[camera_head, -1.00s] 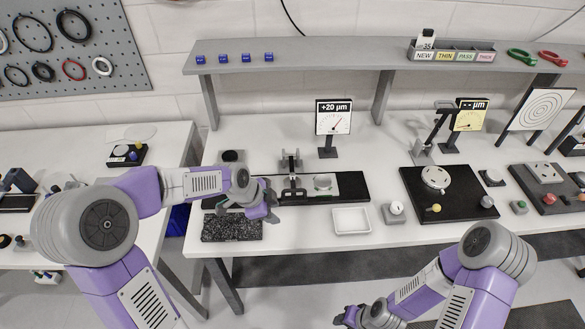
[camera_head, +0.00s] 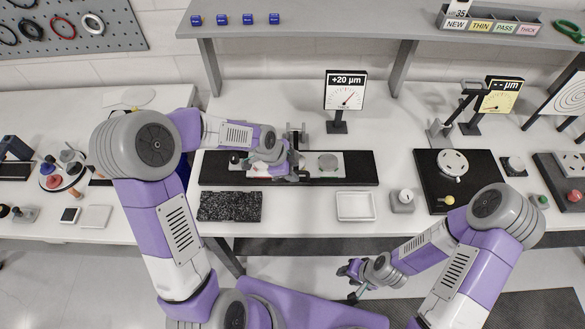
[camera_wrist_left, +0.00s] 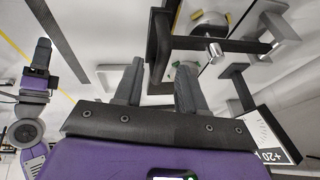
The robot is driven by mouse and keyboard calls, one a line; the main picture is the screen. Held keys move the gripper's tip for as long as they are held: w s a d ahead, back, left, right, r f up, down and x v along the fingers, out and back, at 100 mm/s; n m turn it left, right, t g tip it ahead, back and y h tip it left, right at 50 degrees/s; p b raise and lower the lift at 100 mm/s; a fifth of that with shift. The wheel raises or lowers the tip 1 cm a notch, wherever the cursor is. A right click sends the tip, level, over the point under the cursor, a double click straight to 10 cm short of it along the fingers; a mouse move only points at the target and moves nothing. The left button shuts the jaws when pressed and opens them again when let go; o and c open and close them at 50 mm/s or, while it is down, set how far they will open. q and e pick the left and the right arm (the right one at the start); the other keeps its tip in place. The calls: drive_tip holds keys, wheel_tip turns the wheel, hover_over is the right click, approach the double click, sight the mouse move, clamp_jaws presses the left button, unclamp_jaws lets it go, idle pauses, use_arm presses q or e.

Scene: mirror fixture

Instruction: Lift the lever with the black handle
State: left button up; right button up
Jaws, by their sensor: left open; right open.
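In the head view, the clamp fixture (camera_head: 297,135) stands on a long black base (camera_head: 355,168) below the +20 µm dial. My left gripper (camera_head: 300,168) is at this fixture and hides most of its lever and handle. In the left wrist view, the black handle (camera_wrist_left: 159,45) shows as a dark bar beyond my left gripper's two open fingers (camera_wrist_left: 158,88). Its near end appears between the fingertips; whether they touch it, I cannot tell. My right gripper (camera_head: 350,280) is open and empty in front of the table, and it also shows in the left wrist view (camera_wrist_left: 40,65).
A dial stand (camera_head: 345,92) rises just behind the fixture. A white tray (camera_head: 355,206), a small knob unit (camera_head: 403,201) and a dark speckled block (camera_head: 229,207) lie in front. A second fixture (camera_head: 452,165) stands right. A shelf (camera_head: 320,27) spans the back.

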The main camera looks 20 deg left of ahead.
use_arm(q)
drive_tip(key=shift+f, duration=0.1)
clamp_jaws()
idle(0.4)
